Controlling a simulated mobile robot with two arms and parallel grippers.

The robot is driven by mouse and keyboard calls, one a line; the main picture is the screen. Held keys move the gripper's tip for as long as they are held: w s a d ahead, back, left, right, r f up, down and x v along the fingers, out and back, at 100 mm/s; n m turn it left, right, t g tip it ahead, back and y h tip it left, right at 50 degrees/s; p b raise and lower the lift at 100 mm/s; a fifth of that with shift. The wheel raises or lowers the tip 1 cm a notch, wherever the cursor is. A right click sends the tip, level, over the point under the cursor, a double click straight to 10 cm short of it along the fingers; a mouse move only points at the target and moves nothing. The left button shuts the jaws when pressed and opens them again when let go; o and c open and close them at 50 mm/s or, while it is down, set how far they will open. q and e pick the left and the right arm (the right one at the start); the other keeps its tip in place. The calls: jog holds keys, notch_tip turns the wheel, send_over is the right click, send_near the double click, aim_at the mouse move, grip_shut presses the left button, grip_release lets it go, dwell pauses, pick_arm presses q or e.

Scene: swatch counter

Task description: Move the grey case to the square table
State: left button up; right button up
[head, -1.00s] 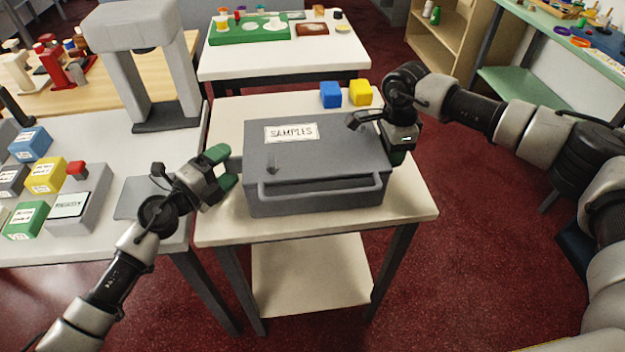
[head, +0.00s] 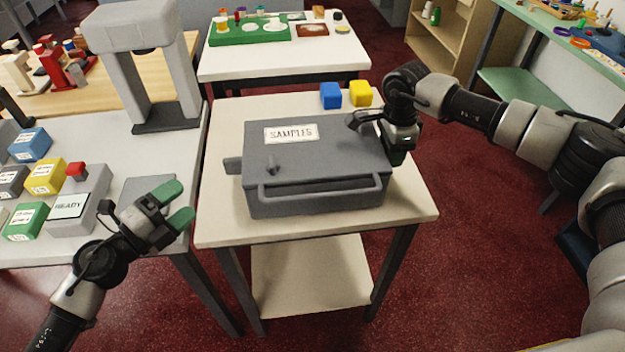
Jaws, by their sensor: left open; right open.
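The grey case (head: 315,160) with a "SAMPLES" label sits flat on a white table (head: 225,215) with a lower shelf. Its front bar handle faces me, and a grey side handle (head: 233,165) sticks out at its left. My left gripper (head: 176,204) is open and empty, left of the case and apart from it, with green fingertips. My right gripper (head: 396,152) is open at the case's right side. Its fingers are partly hidden, and I cannot tell whether they surround a handle there.
A blue block (head: 331,95) and a yellow block (head: 360,93) stand behind the case. Another white table (head: 345,60) with a green tray (head: 245,38) is at the back. The left counter (head: 110,140) holds a grey press frame (head: 150,60) and coloured boxes.

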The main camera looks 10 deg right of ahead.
notch_tip(320, 180, up, 12)
dwell(0.4)
jog(key=shift+f, duration=0.15)
